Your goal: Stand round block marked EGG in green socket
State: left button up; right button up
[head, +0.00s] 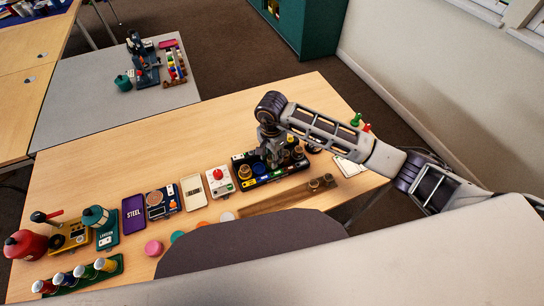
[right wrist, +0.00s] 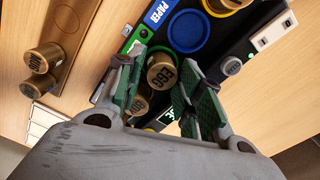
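The round block marked EGG (right wrist: 162,72) is a brass-coloured cylinder with its lettered top toward the right wrist camera. My right gripper (right wrist: 158,88) has its green-padded fingers on either side of it and appears shut on it. A green arc, part of the green socket (right wrist: 153,50), shows just behind the block; whether the block's foot is in it is hidden. In the head view my right gripper (head: 270,150) points down over the black socket tray (head: 268,185). My left gripper is not in view.
The tray has blue (right wrist: 172,32) and yellow sockets; other brass blocks stand on it close to my fingers. A white box with a red knob (head: 217,176) stands left of the tray.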

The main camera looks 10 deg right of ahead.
jog(key=shift+r, duration=0.35)
jog(key=shift+r+p, duration=0.3)
jog(key=shift+r, duration=0.1)
jog(key=shift+r+p, duration=0.3)
jog(key=shift+r, duration=0.3)
jog(key=shift+r+p, duration=0.3)
jog(key=shift+r, duration=0.9)
jog(key=shift+r+p, duration=0.55)
jog(key=shift+r, duration=0.4)
jog(key=shift+r+p, duration=0.35)
jog(key=shift+r, duration=0.05)
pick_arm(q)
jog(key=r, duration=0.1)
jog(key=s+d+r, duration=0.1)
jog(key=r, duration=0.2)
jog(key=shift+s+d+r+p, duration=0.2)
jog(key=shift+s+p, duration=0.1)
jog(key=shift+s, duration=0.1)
pick_arm(e)
jog(key=shift+r, duration=0.85)
